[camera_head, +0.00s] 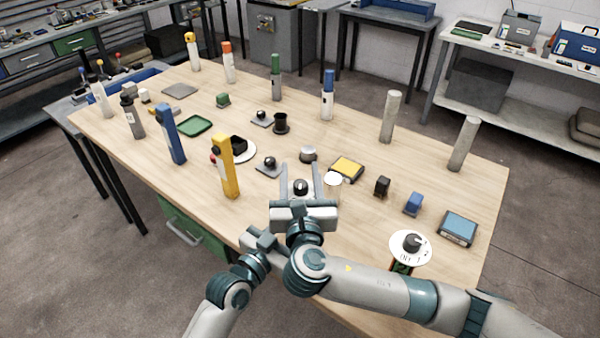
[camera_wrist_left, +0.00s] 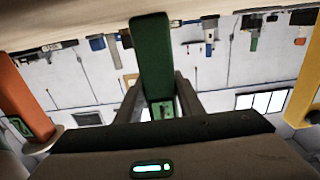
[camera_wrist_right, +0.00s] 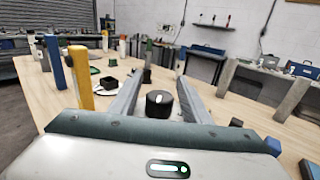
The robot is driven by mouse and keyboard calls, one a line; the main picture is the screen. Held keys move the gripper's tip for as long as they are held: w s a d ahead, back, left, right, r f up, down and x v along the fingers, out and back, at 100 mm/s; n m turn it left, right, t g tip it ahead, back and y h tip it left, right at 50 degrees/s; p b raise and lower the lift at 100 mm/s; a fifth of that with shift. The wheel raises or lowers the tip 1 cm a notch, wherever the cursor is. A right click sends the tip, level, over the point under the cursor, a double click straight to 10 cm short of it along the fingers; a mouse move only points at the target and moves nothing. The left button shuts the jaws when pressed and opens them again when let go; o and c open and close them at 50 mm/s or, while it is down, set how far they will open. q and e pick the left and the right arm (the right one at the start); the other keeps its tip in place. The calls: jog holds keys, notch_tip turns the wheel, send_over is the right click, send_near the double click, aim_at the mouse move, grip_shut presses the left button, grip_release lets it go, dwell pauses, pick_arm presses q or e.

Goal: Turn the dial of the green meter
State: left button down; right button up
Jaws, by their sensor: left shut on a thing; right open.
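The green meter is an upright green post (camera_wrist_left: 153,60), seen upside down in the left wrist view. My left gripper (camera_wrist_left: 162,100) is shut on this post. In the head view, the left gripper is partly hidden behind my right arm. The meter's dial is a black knob (camera_head: 300,187) on a white disc. My right gripper (camera_head: 301,172) is open, with one finger on each side of the knob. The right wrist view shows the black knob (camera_wrist_right: 158,103), with a white mark, between the open fingers. I cannot tell whether the fingers touch it.
An orange meter (camera_wrist_left: 22,95) with a white dial disc (camera_head: 402,250) stands to the right in the head view. A yellow post (camera_head: 229,178) and a blue post (camera_head: 172,140) stand left. Several small items and cylinders cover the wooden table (camera_head: 330,280).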

jog(key=c, duration=1)
jog(key=shift+c, duration=0.2)
jog(key=shift+h, duration=0.5)
jog(key=shift+d+m+g+h, duration=0.15)
jog(key=shift+d+m+h, duration=0.1)
jog(key=shift+m+h, duration=0.7)
jog(key=shift+d+m+g+h, duration=0.2)
jog(key=shift+m+h, duration=0.45)
jog(key=shift+h, duration=0.6)
jog(key=shift+s+d+m+g+h, duration=0.1)
jog(key=shift+d+m+g+h, duration=0.2)
jog(key=shift+m+h, duration=0.5)
jog(key=shift+s+d+m+g+h, duration=0.15)
jog(key=shift+m+g+h, duration=0.3)
jog(key=shift+h, duration=0.65)
jog(key=shift+w, duration=0.1)
